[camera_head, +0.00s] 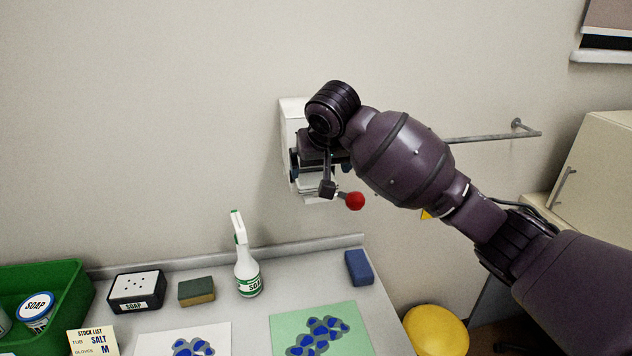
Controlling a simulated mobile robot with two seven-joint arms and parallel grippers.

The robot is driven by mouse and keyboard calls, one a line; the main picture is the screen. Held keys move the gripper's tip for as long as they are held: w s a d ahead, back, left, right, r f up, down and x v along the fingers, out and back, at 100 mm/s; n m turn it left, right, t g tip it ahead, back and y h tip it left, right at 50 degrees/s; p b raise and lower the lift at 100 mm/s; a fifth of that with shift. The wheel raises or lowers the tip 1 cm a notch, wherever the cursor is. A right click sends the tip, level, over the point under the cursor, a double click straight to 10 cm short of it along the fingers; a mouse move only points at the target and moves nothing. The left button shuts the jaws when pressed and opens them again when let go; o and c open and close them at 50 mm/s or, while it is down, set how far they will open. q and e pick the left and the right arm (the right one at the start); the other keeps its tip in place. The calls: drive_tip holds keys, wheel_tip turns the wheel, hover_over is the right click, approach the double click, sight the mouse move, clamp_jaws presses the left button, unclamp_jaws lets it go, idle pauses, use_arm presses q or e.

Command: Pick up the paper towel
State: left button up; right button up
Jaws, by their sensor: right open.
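A white dispenser (290,112) is fixed to the wall behind my right gripper, which hides most of it. Pale, layered edges (313,194) show below the gripper at the dispenser's lower part; I cannot tell whether they are the paper towel or the housing. My right gripper (320,168) is open in front of the dispenser, its dark fingers spread to left and right. I cannot tell whether it touches anything. A lever with a red knob (355,201) sticks out just below and right of the gripper. My left gripper is not in view.
Below is a grey counter with a spray bottle (247,274), a sponge (197,291), a soap box (137,290), a blue block (359,267) and a green crate (75,272). A metal rail (490,137) runs along the wall to the right. A yellow bin lid (436,330) is below.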

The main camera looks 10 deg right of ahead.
sight(316, 178)
use_arm(q)
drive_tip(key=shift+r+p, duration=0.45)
drive_tip(key=shift+p, duration=0.05)
use_arm(e)
drive_tip(key=x, duration=0.4)
drive_tip(key=shift+w, duration=0.1)
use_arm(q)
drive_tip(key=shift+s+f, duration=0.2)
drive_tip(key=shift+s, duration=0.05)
use_arm(e)
drive_tip(key=shift+w+f, duration=0.3)
drive_tip(key=shift+f, duration=0.25)
drive_tip(key=shift+a, duration=0.1)
drive_tip(key=shift+c, duration=0.3)
drive_tip(key=c, duration=0.6)
use_arm(q)
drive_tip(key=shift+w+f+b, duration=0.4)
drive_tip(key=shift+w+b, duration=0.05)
drive_tip(key=shift+b, duration=0.55)
use_arm(e)
drive_tip(key=shift+o, duration=0.2)
wheel_tip(316, 178, up, 20)
